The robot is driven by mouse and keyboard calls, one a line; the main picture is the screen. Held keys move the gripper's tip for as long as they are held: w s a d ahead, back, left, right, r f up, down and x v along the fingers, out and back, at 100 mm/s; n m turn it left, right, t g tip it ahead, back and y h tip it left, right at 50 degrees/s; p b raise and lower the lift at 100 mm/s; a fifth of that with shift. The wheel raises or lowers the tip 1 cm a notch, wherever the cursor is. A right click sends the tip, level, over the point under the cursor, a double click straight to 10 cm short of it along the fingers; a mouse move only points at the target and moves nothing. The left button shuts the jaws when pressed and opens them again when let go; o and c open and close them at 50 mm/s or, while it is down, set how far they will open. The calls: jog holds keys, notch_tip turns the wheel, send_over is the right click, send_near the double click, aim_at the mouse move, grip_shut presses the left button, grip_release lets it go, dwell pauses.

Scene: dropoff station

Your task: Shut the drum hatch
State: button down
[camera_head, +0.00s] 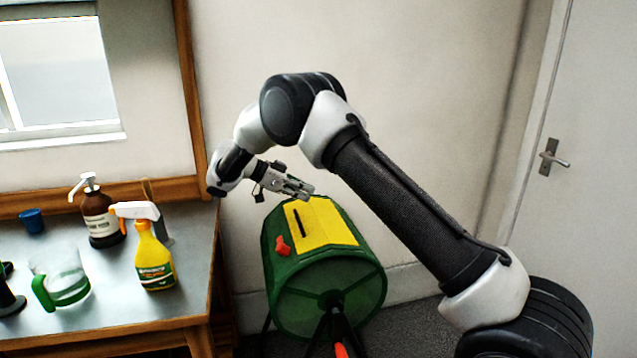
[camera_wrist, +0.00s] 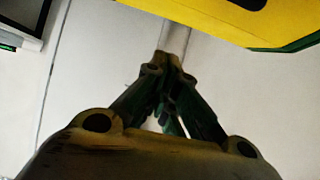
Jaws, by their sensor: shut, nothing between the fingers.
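The green drum (camera_head: 325,290) lies on its side on a dark stand beside the table. A yellow panel (camera_head: 330,222), which looks like the hatch, is on its upper side, with a narrow black slot. I cannot tell whether it sits fully flush. A red-orange knob or latch (camera_head: 283,246) sits left of the panel. My gripper (camera_head: 308,191) is shut and empty, just above the panel's far edge; I cannot tell if it touches. In the wrist view, the closed fingertips (camera_wrist: 172,62) point at the wall beside a yellow panel (camera_wrist: 240,18) with a dark opening.
The table (camera_head: 110,305) at left holds an amber pump bottle (camera_head: 101,222), a yellow spray bottle (camera_head: 153,262), a clear jug with a green handle (camera_head: 62,278) and a blue cup (camera_head: 32,221). A wall stands behind the drum. A door (camera_head: 585,200) is at right.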

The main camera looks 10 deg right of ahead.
jog(key=a+f, duration=0.1)
jog(key=f, duration=0.1)
jog(key=a+f, duration=0.3)
jog(key=f, duration=0.1)
jog(key=shift+s+a+f, duration=0.1)
jog(key=shift+a+f, duration=0.1)
jog(key=shift+f, duration=0.05)
jog(key=shift+a+f, duration=0.35)
jog(key=shift+f, duration=0.5)
jog(key=shift+r, duration=0.1)
